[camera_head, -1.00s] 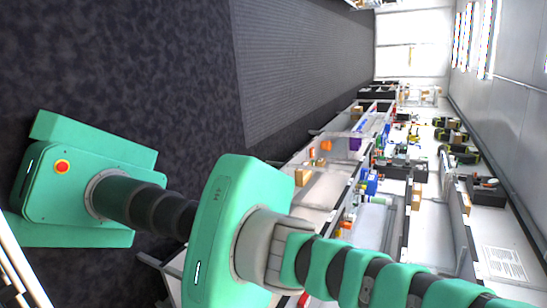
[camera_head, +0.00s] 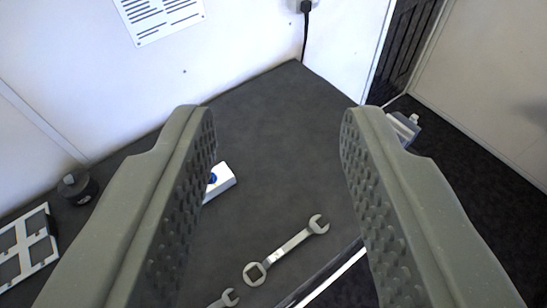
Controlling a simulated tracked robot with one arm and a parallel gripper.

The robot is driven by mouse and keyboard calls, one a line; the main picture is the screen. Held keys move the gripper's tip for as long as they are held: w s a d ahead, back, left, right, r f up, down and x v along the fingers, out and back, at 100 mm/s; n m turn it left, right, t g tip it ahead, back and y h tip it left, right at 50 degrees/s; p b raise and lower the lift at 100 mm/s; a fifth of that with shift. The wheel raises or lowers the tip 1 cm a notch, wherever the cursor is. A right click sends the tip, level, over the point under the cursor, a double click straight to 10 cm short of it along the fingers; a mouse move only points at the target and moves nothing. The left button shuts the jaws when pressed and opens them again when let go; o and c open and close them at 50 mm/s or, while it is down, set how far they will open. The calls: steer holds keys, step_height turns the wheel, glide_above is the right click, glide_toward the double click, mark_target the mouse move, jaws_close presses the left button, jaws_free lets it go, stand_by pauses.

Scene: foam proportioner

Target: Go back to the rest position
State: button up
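My gripper (camera_head: 275,125) fills the sides of the head camera view, its two grey ribbed fingers wide apart. It is open, and nothing shows held between the fingers. Beyond and below it is a dark worktop (camera_head: 270,125). A metal wrench (camera_head: 287,250) lies on the worktop near the bottom middle, and the end of a second wrench (camera_head: 224,300) is cut off by the bottom edge.
A white block with a blue button (camera_head: 220,182) sits partly behind the left finger. A black round object (camera_head: 77,187) and a white frame (camera_head: 27,250) are at left. White walls carry a printed sheet (camera_head: 158,14) and a black plug with cable (camera_head: 305,20). Dark floor lies at right.

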steer(key=shift+s+d+r+n+t, duration=0.15)
steer(key=shift+s+d+r+t, duration=0.05)
steer(key=shift+s+r, duration=0.3)
steer(key=shift+s+d+r+n+t, duration=0.2)
steer(key=shift+s+r, duration=0.15)
steer(key=shift+r, duration=0.15)
steer(key=shift+f, duration=0.25)
stand_by(0.3)
